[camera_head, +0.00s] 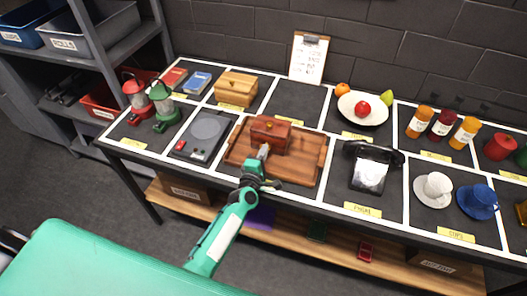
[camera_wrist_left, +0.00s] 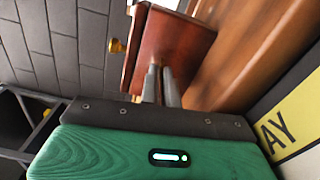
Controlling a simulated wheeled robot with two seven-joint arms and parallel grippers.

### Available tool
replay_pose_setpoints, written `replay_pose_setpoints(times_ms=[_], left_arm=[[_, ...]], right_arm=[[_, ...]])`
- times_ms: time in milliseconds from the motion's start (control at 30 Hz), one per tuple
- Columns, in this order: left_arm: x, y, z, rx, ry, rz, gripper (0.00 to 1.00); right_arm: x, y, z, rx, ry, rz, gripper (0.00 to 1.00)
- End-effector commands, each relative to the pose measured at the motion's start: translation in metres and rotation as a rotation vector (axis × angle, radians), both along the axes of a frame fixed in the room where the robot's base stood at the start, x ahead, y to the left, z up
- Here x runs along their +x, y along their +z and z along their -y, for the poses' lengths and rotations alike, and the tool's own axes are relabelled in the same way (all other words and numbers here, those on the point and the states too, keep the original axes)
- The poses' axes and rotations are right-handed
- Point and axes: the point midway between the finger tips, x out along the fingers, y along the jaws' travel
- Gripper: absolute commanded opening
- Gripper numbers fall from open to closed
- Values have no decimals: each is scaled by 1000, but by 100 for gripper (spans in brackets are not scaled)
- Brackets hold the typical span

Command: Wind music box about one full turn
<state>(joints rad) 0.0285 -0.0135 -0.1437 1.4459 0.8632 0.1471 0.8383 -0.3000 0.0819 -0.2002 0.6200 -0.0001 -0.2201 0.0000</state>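A red-brown wooden box (camera_head: 270,134) with a small knob on top sits on a brown wooden tray (camera_head: 236,157); it looks like the music box. My left gripper (camera_head: 264,151) is at the near side of this box, its fingers pointing at it. In the left wrist view the box (camera_wrist_left: 172,45) fills the upper middle, with a yellow knob (camera_wrist_left: 117,46) at its left. The fingers (camera_wrist_left: 161,84) are close together against or just before the box's face. My right gripper is out of view.
A lighter wooden box (camera_head: 236,88) stands behind, left of the music box. A grey turntable-like device (camera_head: 203,135) is left of the tray, and a black phone (camera_head: 371,166) is to its right. Lanterns (camera_head: 163,102) stand at far left. The cell behind the tray is bare.

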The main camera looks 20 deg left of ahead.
Motion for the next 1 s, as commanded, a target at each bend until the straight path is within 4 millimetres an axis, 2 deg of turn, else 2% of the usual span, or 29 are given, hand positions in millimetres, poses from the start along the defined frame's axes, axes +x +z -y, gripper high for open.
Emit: replay_pose_setpoints(times_ms=[300, 767, 800, 900, 1000], left_arm=[[0, 0, 1, 90, -1, 2, 0], [0, -1, 1, 100, -1, 2, 0], [0, -1, 1, 100, -1, 2, 9], [0, -1, 1, 100, -1, 2, 25], [0, -1, 0, 100, -1, 2, 25]], right_arm=[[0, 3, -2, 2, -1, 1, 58], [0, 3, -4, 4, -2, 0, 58], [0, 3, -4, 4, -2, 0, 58], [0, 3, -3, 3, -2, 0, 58], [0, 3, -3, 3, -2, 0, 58]])
